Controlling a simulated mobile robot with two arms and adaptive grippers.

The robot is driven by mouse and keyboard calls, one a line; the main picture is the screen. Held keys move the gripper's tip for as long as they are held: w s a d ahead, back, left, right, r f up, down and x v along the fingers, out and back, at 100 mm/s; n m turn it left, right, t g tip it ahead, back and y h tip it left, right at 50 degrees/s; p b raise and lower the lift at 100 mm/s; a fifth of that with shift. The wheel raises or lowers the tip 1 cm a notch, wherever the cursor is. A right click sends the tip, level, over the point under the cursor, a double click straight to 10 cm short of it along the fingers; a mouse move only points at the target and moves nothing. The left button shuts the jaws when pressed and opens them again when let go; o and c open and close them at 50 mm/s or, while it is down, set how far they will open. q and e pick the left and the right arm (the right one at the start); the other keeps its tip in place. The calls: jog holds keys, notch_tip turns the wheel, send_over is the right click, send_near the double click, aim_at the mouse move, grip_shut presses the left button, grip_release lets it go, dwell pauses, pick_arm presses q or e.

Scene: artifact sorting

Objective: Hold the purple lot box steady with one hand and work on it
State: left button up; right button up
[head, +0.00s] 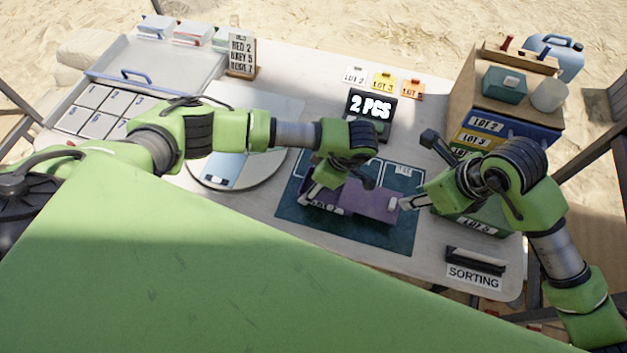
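The purple lot box (368,203) lies on the dark teal mat (385,236) at the front middle of the table, with a white label, partly covered, on its near left side. My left gripper (340,188) is over the box's left part, one finger at its left end and one near its back edge. Whether the fingers press on the box is unclear. My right gripper (418,170) is at the box's right end with its fingers wide apart. Its lower fingertip is close to the right end; I cannot tell if it touches.
A black "2 PCS" sign (370,108) stands behind the mat. A stack of labelled lot boxes (500,120) stands at the right. A round turntable (270,170) and a grey tray (165,65) are at the left. A "SORTING" sign (474,275) sits at the front right.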

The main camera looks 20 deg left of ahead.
jog(key=w+a+m+t+y, duration=0.4)
jog(key=w+a+t+y, duration=0.3)
jog(key=a, duration=0.4)
jog(key=m+t+h, duration=0.7)
jog(key=t+h, duration=0.2)
send_near(392, 208)
jog(key=w, duration=0.7)
jog(key=w+a, duration=0.1)
jog(key=w, duration=0.3)
jog(key=shift+w, duration=0.25)
